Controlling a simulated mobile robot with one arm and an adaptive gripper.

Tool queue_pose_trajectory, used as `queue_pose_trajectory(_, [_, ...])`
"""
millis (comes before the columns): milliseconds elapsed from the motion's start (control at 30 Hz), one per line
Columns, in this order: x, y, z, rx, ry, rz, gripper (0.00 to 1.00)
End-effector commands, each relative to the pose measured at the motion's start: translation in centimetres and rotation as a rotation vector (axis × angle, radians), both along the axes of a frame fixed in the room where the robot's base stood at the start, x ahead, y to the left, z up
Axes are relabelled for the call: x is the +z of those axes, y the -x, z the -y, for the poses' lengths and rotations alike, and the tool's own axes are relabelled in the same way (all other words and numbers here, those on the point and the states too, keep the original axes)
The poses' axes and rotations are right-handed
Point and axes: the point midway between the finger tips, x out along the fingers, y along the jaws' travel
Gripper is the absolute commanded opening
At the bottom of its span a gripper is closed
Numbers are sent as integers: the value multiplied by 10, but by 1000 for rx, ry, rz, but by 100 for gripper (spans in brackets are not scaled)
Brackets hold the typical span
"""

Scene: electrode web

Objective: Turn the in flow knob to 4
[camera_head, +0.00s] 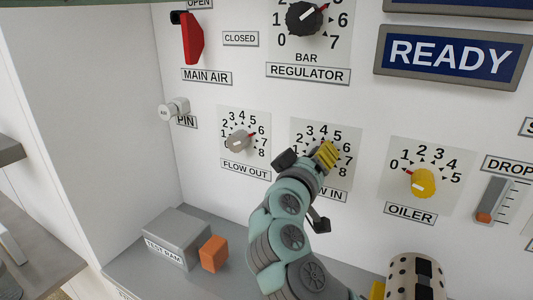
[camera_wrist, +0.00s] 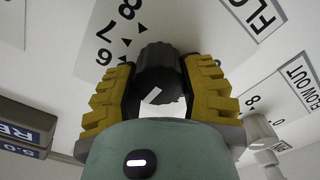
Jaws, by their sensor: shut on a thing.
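The flow in dial plate (camera_head: 345,152) is on the white panel, partly covered by my gripper; its label (camera_head: 336,193) shows only as "W IN". My gripper (camera_head: 327,156) is at this dial with its yellow pads around the knob. In the wrist view the dark knob (camera_wrist: 158,72) sits between the two yellow ribbed fingers of my gripper (camera_wrist: 160,85), which are shut on it.
The flow out knob (camera_head: 238,141) is to the left and the yellow oiler knob (camera_head: 423,182) to the right. The black regulator knob (camera_head: 303,18) is above. A grey box (camera_head: 178,238) and an orange block (camera_head: 214,254) stand on the ledge below.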

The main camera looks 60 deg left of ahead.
Motion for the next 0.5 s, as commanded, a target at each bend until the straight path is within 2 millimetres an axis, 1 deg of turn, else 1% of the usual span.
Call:
queue_pose_trajectory(167, [-1, -1, 0, 0, 3, -2, 6])
queue_pose_trajectory(200, [-1, -1, 0, 0, 3, -2, 46])
queue_pose_trajectory(400, [0, -1, 0, 0, 2, 0, 67])
queue_pose_trajectory(467, [0, -1, 0, 0, 2, 0, 73])
queue_pose_trajectory(500, [0, -1, 0, 0, 2, -1, 74])
